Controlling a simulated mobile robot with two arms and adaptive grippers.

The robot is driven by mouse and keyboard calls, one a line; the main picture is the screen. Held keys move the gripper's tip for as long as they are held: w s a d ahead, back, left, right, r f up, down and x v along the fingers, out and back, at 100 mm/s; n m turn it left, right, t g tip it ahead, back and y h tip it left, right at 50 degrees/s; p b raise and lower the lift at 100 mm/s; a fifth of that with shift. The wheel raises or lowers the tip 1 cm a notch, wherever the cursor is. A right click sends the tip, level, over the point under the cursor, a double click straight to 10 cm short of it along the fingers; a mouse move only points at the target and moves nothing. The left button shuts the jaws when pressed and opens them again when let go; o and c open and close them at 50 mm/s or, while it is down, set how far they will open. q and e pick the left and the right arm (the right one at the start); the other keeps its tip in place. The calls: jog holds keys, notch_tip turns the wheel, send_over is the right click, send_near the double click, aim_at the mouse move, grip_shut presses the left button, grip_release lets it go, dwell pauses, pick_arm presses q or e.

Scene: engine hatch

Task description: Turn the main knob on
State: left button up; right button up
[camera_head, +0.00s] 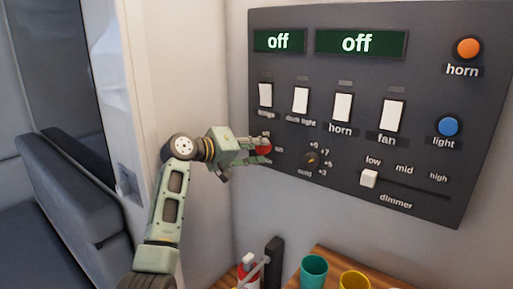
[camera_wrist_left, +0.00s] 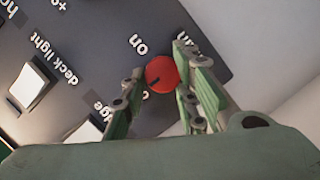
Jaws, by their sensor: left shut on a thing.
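The red main knob (camera_head: 264,147) is at the lower left of the dark control panel (camera_head: 460,120). My left gripper (camera_head: 257,148) reaches it from the left and is shut on it. In the left wrist view the red knob (camera_wrist_left: 161,73) sits between the two green fingers. Its dark mark points to the lower left, towards a label partly hidden by a finger. The "on" label (camera_wrist_left: 138,43) is above and left of the knob. Both green displays (camera_head: 279,41) (camera_head: 360,43) read "off". My right gripper is not in view.
White switches (camera_head: 342,107) stand in a row above the knob. A small dial (camera_head: 311,159) and the dimmer slider (camera_head: 369,178) are to its right. Orange horn (camera_head: 467,48) and blue light (camera_head: 448,126) buttons are at the right. Cups (camera_head: 314,271) stand below.

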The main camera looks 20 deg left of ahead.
pick_arm(q)
jog(key=shift+r, duration=0.2)
jog(key=shift+c, duration=1.4)
